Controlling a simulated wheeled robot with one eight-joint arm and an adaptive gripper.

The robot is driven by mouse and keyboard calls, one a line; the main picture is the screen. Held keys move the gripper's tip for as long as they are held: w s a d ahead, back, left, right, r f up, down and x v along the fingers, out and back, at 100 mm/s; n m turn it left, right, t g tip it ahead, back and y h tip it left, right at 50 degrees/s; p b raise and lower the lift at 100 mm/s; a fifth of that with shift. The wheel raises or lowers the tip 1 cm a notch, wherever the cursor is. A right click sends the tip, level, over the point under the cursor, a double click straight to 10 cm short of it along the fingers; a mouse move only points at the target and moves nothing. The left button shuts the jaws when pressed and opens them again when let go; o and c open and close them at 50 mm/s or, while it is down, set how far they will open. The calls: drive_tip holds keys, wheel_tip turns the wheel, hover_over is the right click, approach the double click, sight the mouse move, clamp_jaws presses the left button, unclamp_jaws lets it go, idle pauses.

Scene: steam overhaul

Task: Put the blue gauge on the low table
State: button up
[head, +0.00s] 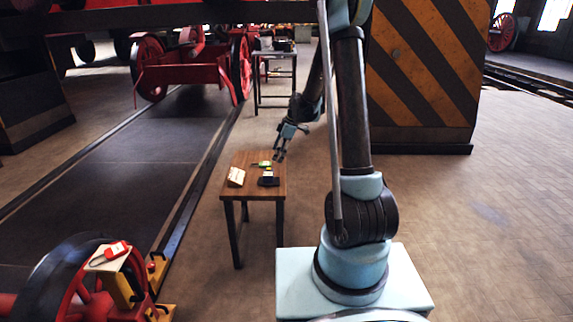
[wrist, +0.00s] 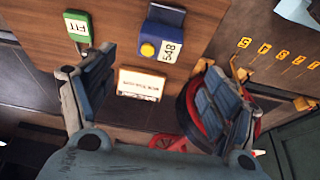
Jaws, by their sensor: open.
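The small wooden table (head: 240,192) stands left of my arm. On it, a blue gauge (head: 268,180) with a dark body lies near the front right. In the wrist view the blue gauge (wrist: 154,32) shows a yellow round knob and a white label reading 548. A green device (wrist: 79,30) with a white label lies beside it on the wood, also seen in the head view (head: 262,164).
A second, metal-framed table (head: 274,55) with items stands farther back. A red wheeled frame (head: 185,75) is at back left. A striped block (head: 425,70) stands right of my arm.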

drive_tip(key=s+d+r+m+t+h, duration=0.1)
drive_tip(key=s+d+r+m, duration=0.4)
drive_tip(key=s, duration=0.5)
drive_tip(key=s+d+r+m+h, duration=0.1)
drive_tip(key=s+d+r+m, duration=0.2)
drive_tip(key=s+d+r, duration=0.45)
drive_tip(key=s+d+f+m, duration=0.1)
drive_tip(key=s+d+m, duration=0.1)
drive_tip(key=s, duration=0.5)
drive_tip(key=s+d+f+m+h, duration=0.1)
drive_tip(key=s+m, duration=0.3)
drive_tip(key=s, duration=0.4)
drive_tip(key=s+d+f+m+t+h, duration=0.1)
drive_tip(key=s+d+f+m, duration=0.2)
drive_tip(key=s, duration=0.5)
